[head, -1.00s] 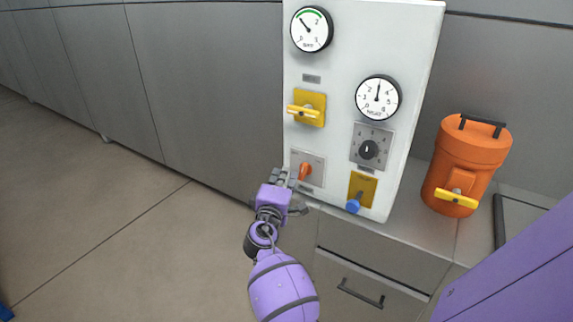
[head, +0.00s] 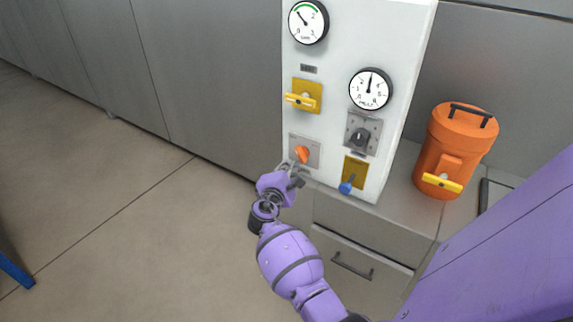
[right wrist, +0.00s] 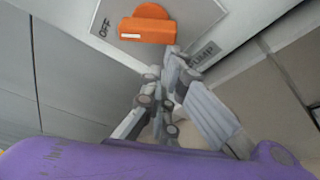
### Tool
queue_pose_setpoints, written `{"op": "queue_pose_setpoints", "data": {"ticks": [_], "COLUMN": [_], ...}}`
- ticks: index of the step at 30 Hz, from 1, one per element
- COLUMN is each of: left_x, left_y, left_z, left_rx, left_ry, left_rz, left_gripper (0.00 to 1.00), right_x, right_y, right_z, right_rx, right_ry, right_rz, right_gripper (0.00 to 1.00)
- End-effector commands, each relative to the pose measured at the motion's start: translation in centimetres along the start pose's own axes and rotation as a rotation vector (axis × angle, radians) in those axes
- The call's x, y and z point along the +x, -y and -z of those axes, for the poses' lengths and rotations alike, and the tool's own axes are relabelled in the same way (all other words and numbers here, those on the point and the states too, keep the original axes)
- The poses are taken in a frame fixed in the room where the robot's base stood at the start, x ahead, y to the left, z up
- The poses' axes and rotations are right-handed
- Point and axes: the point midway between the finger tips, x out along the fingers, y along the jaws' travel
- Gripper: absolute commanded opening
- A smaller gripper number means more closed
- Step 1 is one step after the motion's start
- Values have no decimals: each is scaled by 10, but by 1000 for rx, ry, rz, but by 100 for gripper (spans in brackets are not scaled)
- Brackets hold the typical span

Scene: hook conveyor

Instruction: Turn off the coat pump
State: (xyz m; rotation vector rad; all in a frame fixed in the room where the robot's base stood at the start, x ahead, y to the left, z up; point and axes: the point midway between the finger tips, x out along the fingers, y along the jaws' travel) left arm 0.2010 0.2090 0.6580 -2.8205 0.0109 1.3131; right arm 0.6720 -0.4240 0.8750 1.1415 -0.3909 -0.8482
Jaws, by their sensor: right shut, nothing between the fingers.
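The orange rotary knob (head: 302,154) is on a grey plate (head: 315,146) low on the left of the white panel (head: 330,100). In the right wrist view the knob (right wrist: 148,29) has a white mark at its left end, close to the word OFF. A label (right wrist: 203,53) at the plate's right edge is partly covered and hard to read. My right gripper (head: 293,171) is shut and empty just below the knob. Its fingertips (right wrist: 172,52) are at the knob's lower edge; I cannot tell whether they touch. My left gripper is not in view.
The panel also holds two gauges (head: 308,22), (head: 370,89), a yellow handle (head: 302,101), a black dial (head: 360,136) and a blue-tipped lever (head: 347,186). An orange canister (head: 452,150) stands on the counter at right.

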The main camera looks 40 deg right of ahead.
Motion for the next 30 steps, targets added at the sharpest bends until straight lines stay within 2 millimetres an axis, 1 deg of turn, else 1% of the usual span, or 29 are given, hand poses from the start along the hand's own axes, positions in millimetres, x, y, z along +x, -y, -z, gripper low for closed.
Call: {"op": "queue_pose_setpoints", "data": {"ticks": [10, 16, 25, 30], "left_x": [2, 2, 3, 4], "left_y": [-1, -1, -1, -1], "left_z": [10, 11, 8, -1], "left_rx": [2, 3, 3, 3], "left_ry": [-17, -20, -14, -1], "left_rz": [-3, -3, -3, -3], "left_gripper": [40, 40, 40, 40], "right_x": [-1, -1, -1, 2], "right_y": [3, 3, 3, 8], "right_z": [-2, -2, -2, -1], "right_rx": [0, 1, 1, -1], "right_ry": [-1, -1, -1, -1], "right_rz": [-1, -1, -1, -1], "right_gripper": [0, 0, 0, 0]}}
